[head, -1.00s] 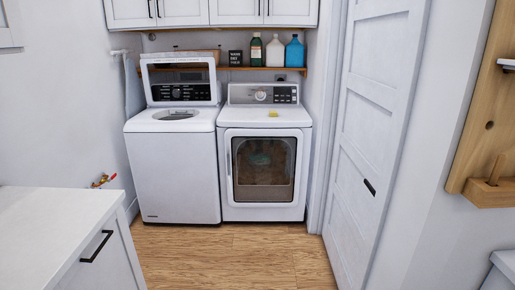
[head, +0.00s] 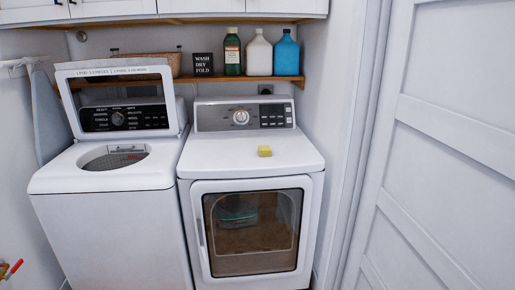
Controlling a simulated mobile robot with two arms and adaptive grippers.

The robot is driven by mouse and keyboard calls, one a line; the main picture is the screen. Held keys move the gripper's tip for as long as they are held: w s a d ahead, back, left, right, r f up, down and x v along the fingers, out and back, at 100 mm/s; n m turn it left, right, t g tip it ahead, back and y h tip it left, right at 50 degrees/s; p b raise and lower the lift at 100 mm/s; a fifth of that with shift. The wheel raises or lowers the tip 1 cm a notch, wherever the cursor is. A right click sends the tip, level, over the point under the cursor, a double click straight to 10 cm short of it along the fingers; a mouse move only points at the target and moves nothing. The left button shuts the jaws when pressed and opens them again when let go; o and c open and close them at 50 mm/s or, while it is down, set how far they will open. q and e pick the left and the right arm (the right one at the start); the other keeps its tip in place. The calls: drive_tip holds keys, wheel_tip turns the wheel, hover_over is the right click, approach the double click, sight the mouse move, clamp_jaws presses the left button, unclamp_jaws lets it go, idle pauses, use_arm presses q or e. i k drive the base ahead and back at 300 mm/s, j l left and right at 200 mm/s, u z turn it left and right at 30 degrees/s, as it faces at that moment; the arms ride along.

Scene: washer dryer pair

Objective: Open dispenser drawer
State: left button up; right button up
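The washer (head: 110,225) stands on the left with its framed lid (head: 117,74) raised. Its control panel (head: 123,118) shows behind the lid's window. The round tub opening (head: 114,158) shows in its top, with part of the inside visible. I cannot make out a separate dispenser drawer front. The dryer (head: 250,155) stands beside it on the right, its glass door (head: 253,232) shut. Neither of my grippers is in view.
A wooden shelf (head: 285,82) behind holds a green bottle (head: 232,52), a white jug (head: 259,54), a blue jug (head: 286,54), a dark sign (head: 203,64) and a basket. A white panelled door (head: 445,150) bounds the right.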

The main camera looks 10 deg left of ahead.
sight(130, 145)
drive_tip(key=i+j, duration=0.35)
drive_tip(key=i+j+z, duration=0.15)
drive_tip(key=i+j, duration=0.5)
drive_tip(key=j, duration=0.25)
drive_tip(key=i+j+z, duration=0.1)
drive_tip(key=i+j, duration=0.25)
drive_tip(key=j, duration=0.15)
